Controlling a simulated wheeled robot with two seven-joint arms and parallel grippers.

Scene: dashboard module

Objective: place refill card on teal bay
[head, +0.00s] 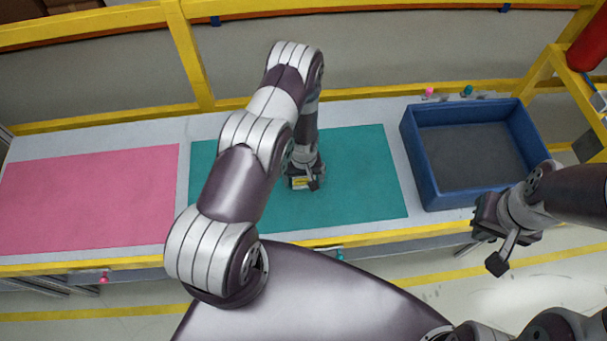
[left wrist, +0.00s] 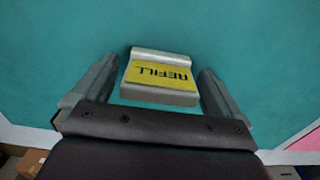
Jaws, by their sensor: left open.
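The refill card (left wrist: 160,78) is a pale block with a yellow label reading REFILL. In the left wrist view it lies between the two open fingers of my left gripper (left wrist: 158,92), with a gap on each side, against the teal surface. In the head view, the teal bay (head: 362,165) is a flat teal mat in the middle of the table. My left gripper (head: 304,184) is low over it, and a bit of yellow label (head: 300,182) shows there. My right gripper (head: 492,238) is off the table's front edge at the right, its jaw opening unclear.
A pink mat (head: 90,200) lies on the left of the table. A blue bin (head: 425,165) with a dark floor stands at the right. Small pink (head: 429,92) and teal (head: 468,90) knobs sit behind it. Yellow rails run along the table edges.

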